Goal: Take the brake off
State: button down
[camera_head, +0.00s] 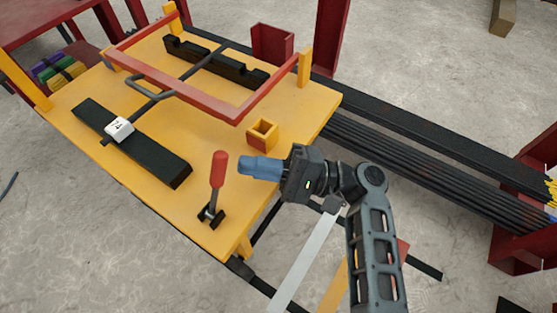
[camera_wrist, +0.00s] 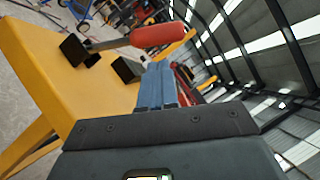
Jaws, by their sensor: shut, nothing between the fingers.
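The brake looks to be the lever with a red handle (camera_head: 219,169) on a dark base (camera_head: 211,215) near the front corner of the yellow table (camera_head: 160,188). The handle stands roughly upright. It also shows in the wrist view as a red grip (camera_wrist: 158,36) on a grey shaft. My gripper (camera_head: 242,167), with blue fingers, is shut and empty. In the head view its tips point left and appear close beside the red handle; a touch cannot be told. In the wrist view the blue fingers (camera_wrist: 156,85) lie together below the handle.
A red frame (camera_head: 235,115) stands over the table. Long dark bars (camera_head: 420,160) lie at the right.

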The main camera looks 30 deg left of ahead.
jog(key=shift+s+a+r, duration=0.15)
jog(key=shift+s+r, duration=0.1)
jog(key=shift+s, duration=0.2)
jog(key=shift+s+a+r, duration=0.1)
jog(key=shift+s+r, duration=0.1)
jog(key=shift+s, duration=0.2)
jog(key=shift+r, duration=0.15)
jog(key=shift+s+r+n+p, duration=0.15)
jog(key=shift+s+n+p, duration=0.05)
jog(key=shift+n+p, duration=0.2)
jog(key=s+r+n+t+h+p, duration=0.3)
jog(key=s+n+h+p, duration=0.2)
jog(key=s+n, duration=0.4)
jog(key=shift+s+a+h+p, duration=0.2)
jog(key=shift+a+h+p, duration=0.15)
jog(key=shift+p, duration=0.55)
jog(key=shift+f, duration=0.1)
